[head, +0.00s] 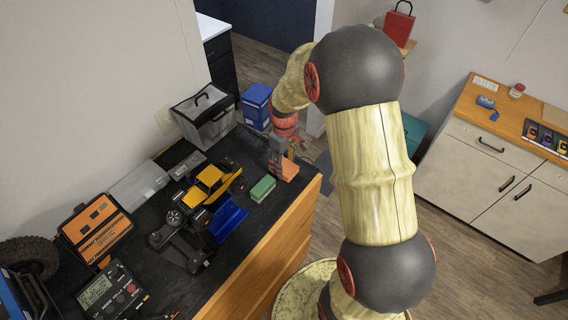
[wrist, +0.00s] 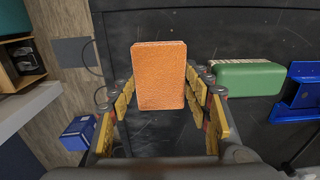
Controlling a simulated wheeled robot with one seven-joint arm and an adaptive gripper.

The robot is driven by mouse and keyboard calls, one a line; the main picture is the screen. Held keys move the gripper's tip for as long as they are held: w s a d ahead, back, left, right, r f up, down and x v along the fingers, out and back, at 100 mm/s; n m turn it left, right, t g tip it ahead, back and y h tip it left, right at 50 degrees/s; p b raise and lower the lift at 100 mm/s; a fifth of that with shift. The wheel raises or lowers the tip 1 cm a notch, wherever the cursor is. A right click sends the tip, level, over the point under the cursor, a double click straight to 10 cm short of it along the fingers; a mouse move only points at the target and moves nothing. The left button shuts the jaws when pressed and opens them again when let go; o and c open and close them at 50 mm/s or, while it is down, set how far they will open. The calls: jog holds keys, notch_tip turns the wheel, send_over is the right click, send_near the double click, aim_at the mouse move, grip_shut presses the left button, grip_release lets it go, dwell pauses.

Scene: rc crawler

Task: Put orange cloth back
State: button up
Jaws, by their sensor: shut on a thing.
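The orange cloth (head: 290,170) is a folded block near the right end of the dark bench top in the head view. It also shows in the wrist view (wrist: 160,72), standing out between the fingers. My gripper (head: 281,157) is over the bench end, pointing down, with its fingers (wrist: 160,95) on either side of the cloth and shut on it. I cannot tell whether the cloth touches the bench top. The cloth's near edge is partly hidden by my gripper in the head view.
A green brush-like block (head: 262,188) lies close beside the cloth. A clear bin (head: 205,115) stands at the back, and a blue box (head: 256,105) is beyond the bench end.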

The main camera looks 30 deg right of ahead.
jog(key=o, duration=1.1)
notch_tip(320, 180, up, 12)
jog(key=s+a+r+m+t, duration=0.25)
jog(key=s+a+r, duration=0.55)
jog(key=r, duration=0.4)
jog(key=s+a+r+m+t, duration=0.1)
jog(key=s+a+r+t, duration=0.2)
jog(key=s, duration=0.9)
jog(key=a, duration=0.3)
jog(key=shift+a, duration=0.15)
jog(key=shift+m, duration=0.25)
notch_tip(320, 180, down, 15)
jog(key=b, duration=1.4)
jog(key=shift+b, duration=0.35)
